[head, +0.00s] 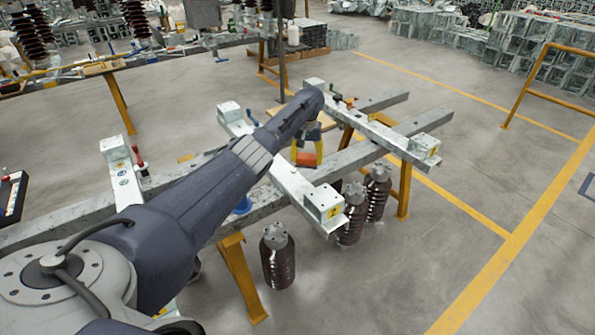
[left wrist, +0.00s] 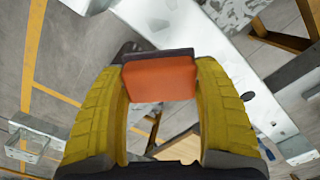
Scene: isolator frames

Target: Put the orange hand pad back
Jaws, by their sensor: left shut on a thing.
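The orange hand pad (left wrist: 160,82) is a small block with a dark backing along its far edge. It sits between the yellow fingertips of my left gripper (left wrist: 161,70), which is shut on it. In the head view my left gripper (head: 308,152) hangs over the gap between two pale isolator frames, with the orange pad (head: 306,159) low between its fingers. My forearm hides part of the frames behind it. The pad appears clear of the frame surfaces, but its exact height is hard to tell. My right gripper is not in view.
A frame beam with a yellow "2" label (head: 325,204) lies in front of the gripper, and another beam (head: 385,137) lies behind to the right. Galvanised rails on yellow trestles (head: 240,278) carry them. Brown insulators (head: 277,258) stand on the floor. Floor at right is open.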

